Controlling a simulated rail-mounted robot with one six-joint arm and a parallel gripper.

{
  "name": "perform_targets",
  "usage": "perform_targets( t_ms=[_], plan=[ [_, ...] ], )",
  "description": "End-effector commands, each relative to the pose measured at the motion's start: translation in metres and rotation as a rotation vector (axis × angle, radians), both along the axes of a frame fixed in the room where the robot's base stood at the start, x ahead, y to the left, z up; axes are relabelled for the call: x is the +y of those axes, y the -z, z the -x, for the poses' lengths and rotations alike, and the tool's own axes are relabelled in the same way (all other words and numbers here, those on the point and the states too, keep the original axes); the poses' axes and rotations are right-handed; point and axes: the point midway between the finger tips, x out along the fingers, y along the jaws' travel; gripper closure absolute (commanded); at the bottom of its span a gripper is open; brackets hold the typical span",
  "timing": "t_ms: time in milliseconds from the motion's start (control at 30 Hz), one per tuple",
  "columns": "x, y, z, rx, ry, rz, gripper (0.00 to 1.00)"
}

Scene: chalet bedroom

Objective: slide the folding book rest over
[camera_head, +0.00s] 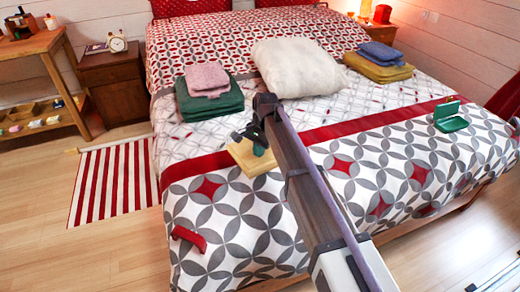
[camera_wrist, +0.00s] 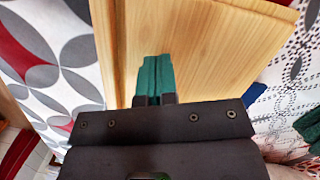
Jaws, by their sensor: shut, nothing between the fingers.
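A pale wooden piece, which looks like the folding book rest (camera_head: 254,162), lies on the patterned bed cover left of my arm. In the wrist view its wooden board (camera_wrist: 215,60) fills the middle, with a raised edge along the top and a darker edge at the left. My gripper (camera_head: 258,149) is over the wooden board, and its green fingertips (camera_wrist: 155,60) are together with nothing between them. I cannot tell whether the tips touch the wood. My arm and gripper hide part of the book rest in the head view.
Folded green and pink cloths (camera_head: 210,98) lie behind at the left. A cream pillow (camera_head: 298,66) is behind my arm. A red item (camera_head: 188,238) lies near the front left, and an open green case (camera_head: 451,122) at the right. Bed cover left of the book rest is clear.

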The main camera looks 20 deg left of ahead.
Motion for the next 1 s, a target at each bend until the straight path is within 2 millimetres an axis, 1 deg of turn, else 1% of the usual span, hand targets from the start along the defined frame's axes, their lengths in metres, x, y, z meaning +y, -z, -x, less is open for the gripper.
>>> perform_targets(
  t_ms=[33, 167, 333, 433, 667, 733, 833, 1000],
  plan=[
    [-0.004, 0.003, 0.0, 0.0, 0.001, 0.007, 1.0],
    [-0.005, 0.004, -0.001, 0.0, 0.002, 0.008, 1.0],
    [-0.011, 0.004, -0.023, -0.003, 0.005, 0.009, 1.0],
    [-0.014, 0.004, -0.03, -0.005, 0.005, 0.008, 1.0],
    [-0.014, 0.004, -0.031, -0.006, 0.005, 0.006, 1.0],
    [-0.014, 0.0, -0.031, -0.007, 0.005, 0.007, 1.0],
    [-0.014, -0.013, -0.031, -0.006, 0.005, 0.006, 1.0],
    [-0.013, -0.014, -0.029, -0.004, 0.003, 0.005, 1.0]
  ],
)
